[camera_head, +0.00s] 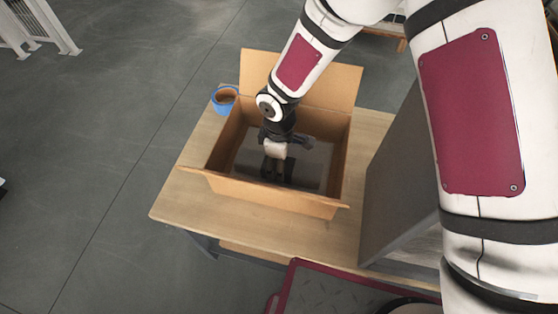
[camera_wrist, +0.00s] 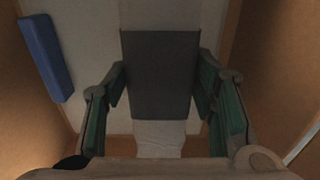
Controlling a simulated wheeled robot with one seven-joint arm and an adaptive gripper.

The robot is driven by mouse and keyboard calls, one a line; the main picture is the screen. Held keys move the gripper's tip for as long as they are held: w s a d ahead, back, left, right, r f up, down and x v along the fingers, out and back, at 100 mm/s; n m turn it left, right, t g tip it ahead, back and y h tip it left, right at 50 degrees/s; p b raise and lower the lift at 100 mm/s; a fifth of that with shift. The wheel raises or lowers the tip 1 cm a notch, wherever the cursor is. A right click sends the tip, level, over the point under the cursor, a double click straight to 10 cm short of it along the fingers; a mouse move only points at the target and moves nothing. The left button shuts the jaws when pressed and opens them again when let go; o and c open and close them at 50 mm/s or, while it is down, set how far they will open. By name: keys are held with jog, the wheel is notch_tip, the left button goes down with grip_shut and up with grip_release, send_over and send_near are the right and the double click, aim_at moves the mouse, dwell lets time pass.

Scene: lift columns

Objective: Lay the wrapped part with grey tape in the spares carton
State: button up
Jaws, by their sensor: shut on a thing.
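The spares carton (camera_head: 266,194) is an open cardboard box on a wooden table, flaps folded out. My arm reaches down into it, with my gripper (camera_head: 277,170) inside its walls. In the wrist view my gripper (camera_wrist: 162,88) is shut on the wrapped part (camera_wrist: 160,138), its dark fingers on either side. The part is whitish at its lower end in the picture, with a broad dark grey tape area (camera_wrist: 160,72). Carton walls (camera_wrist: 265,60) show on both sides. I cannot tell whether the part touches the bottom. In the head view I cannot make the part out clearly.
A blue item (camera_wrist: 46,57) lies inside the carton near its left wall in the wrist view. A grey panel (camera_head: 398,170) stands right of the carton.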

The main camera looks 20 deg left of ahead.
jog(key=o, duration=1.7)
jog(key=shift+r, duration=0.2)
notch_tip(320, 180, up, 13)
jog(key=shift+p, duration=0.85)
